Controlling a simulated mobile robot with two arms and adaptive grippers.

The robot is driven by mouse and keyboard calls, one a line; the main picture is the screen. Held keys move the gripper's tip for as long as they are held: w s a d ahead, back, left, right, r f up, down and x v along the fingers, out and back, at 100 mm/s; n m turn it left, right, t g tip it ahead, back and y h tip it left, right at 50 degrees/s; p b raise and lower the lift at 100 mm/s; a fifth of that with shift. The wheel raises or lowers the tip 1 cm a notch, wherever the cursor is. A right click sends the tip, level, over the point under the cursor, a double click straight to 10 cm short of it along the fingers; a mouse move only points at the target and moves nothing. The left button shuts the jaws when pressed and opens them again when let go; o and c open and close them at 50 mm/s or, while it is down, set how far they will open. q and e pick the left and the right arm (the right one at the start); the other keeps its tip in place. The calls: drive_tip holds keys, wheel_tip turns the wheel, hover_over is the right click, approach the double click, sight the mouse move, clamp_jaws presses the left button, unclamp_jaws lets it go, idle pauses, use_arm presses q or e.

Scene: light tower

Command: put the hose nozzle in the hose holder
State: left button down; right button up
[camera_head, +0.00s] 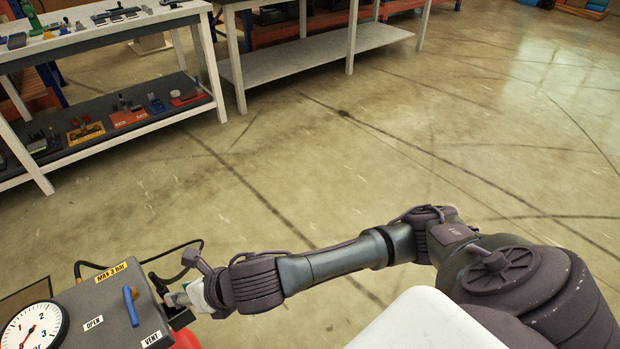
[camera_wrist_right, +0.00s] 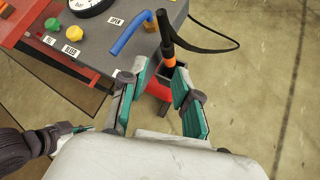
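The hose nozzle (camera_wrist_right: 164,30), black with an orange band, stands beside the grey panel box (camera_wrist_right: 90,40) in the right wrist view. A black hose runs from it to the right. My right gripper (camera_wrist_right: 161,70) is open, its teal fingertips on either side of the lower nozzle near the orange band; I cannot tell whether they touch it. In the head view my right gripper (camera_head: 180,299) is at the panel's right edge. A black part at the nozzle's lower end may be the hose holder; I cannot tell.
The panel carries a pressure gauge (camera_head: 33,328), a blue handle (camera_head: 131,306) and labels. A red part (camera_wrist_right: 158,108) lies below the nozzle. Workbenches with tools (camera_head: 110,125) stand at the back left. The floor (camera_head: 400,130) is clear.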

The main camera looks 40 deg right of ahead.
drive_tip(key=s+d+f+m+g+h, duration=0.1)
drive_tip(key=d+f+m+h, duration=0.15)
drive_tip(key=f+m, duration=0.65)
drive_tip(key=s+d+f+m+h, duration=0.1)
drive_tip(key=s+d+f+m, duration=0.3)
drive_tip(key=m, duration=0.8)
drive_tip(key=s+d+f+m+g+h, duration=0.1)
drive_tip(key=s+d+f+m+g, duration=0.1)
drive_tip(key=s+d+f+m, duration=0.3)
drive_tip(key=s+d+f+m+g+h, duration=0.1)
drive_tip(key=s+d+f+m+g, duration=0.1)
drive_tip(key=s+d+f+m, duration=0.3)
drive_tip(key=s+f+m, duration=0.4)
drive_tip(key=f, duration=0.1)
drive_tip(key=shift+d+g, duration=0.2)
drive_tip(key=shift+g, duration=0.2)
use_arm(q)
drive_tip(key=shift+w+r, duration=0.1)
use_arm(e)
drive_tip(key=shift+r+h, duration=0.1)
drive_tip(key=shift+h, duration=0.15)
use_arm(q)
drive_tip(key=shift+p, duration=0.4)
